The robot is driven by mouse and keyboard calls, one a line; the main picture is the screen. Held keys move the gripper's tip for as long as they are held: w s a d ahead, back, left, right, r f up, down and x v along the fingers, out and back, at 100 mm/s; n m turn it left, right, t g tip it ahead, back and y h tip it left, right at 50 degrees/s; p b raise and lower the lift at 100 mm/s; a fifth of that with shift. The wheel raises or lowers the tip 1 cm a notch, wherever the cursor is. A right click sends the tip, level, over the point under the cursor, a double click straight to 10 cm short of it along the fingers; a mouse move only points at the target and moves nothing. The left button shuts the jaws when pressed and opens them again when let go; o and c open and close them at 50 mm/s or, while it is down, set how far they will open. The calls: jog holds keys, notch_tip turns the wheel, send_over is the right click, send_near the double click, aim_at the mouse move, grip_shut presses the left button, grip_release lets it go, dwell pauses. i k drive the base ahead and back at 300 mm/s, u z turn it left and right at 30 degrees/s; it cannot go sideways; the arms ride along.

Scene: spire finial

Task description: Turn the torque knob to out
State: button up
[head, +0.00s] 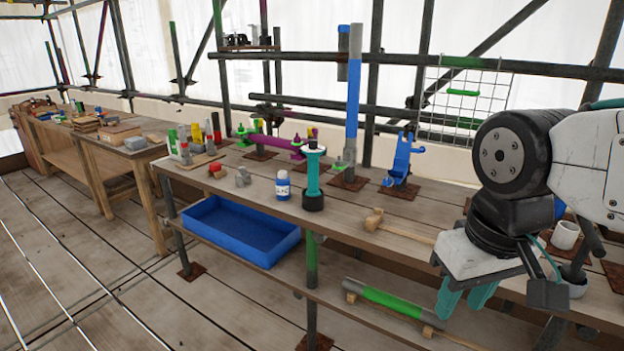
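I cannot make out for certain which part is the torque knob, or how it is set. A teal upright tool with black ends (313,178) stands on the workbench near the middle; any knob on it is too small to tell. A blue clamp-like fixture (401,160) stands on a rusty plate to its right, and a purple and green fixture (282,143) lies behind it to the left. My gripper (460,310) is at the right, by the bench's front edge, with its teal fingers pointing down. The fingers look apart, with nothing seen between them. It touches none of these fixtures.
The workbench (345,215) also carries a mallet (395,228), a blue bottle (283,186), a tall grey and blue post (353,95) and a white cup (565,235). A blue tray (240,231) sits on the lower shelf. Scaffold poles stand behind. The floor at left is clear.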

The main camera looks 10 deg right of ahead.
aim_at(313, 143)
jog(key=k, duration=0.6)
jog(key=u, duration=0.8)
jog(key=i, duration=1)
jog(key=z, duration=0.5)
jog(key=i, duration=0.45)
jog(key=z, duration=0.6)
